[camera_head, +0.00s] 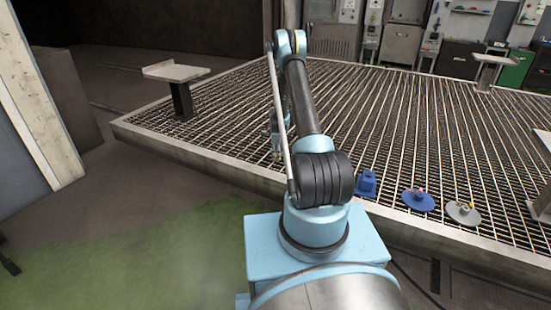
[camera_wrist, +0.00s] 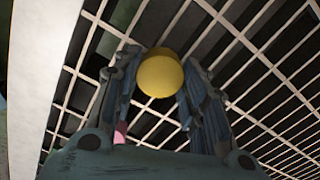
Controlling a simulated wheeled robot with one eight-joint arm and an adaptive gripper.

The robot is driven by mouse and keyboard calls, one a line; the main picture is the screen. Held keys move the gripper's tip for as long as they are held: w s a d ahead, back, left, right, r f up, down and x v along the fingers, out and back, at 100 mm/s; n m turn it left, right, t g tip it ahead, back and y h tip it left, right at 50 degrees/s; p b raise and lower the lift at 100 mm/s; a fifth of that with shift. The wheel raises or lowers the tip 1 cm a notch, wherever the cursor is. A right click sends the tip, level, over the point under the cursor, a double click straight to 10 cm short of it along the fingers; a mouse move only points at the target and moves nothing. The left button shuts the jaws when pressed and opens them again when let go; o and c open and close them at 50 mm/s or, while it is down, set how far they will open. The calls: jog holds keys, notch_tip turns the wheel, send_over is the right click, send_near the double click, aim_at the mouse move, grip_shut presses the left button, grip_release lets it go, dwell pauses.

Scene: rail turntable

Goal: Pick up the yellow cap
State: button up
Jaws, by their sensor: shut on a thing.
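The yellow cap (camera_wrist: 158,80) shows in the wrist view as a round yellow disc between the two fingers of my gripper (camera_wrist: 160,66). The fingers are closed on it from both sides, with the metal grating behind it. In the head view my gripper is mostly hidden by my arm, low over the grating, and the cap cannot be made out there.
The grating platform (camera_head: 240,120) has a raised front edge. A blue object (camera_head: 367,184), a blue disc (camera_head: 418,203) and a grey disc (camera_head: 463,214) with small things on them stand right of my arm. Pedestals stand at left (camera_head: 177,72) and far right (camera_head: 492,60).

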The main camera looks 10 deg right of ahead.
notch_tip(320, 180, up, 10)
jog(key=shift+f, duration=0.25)
dwell(0.4)
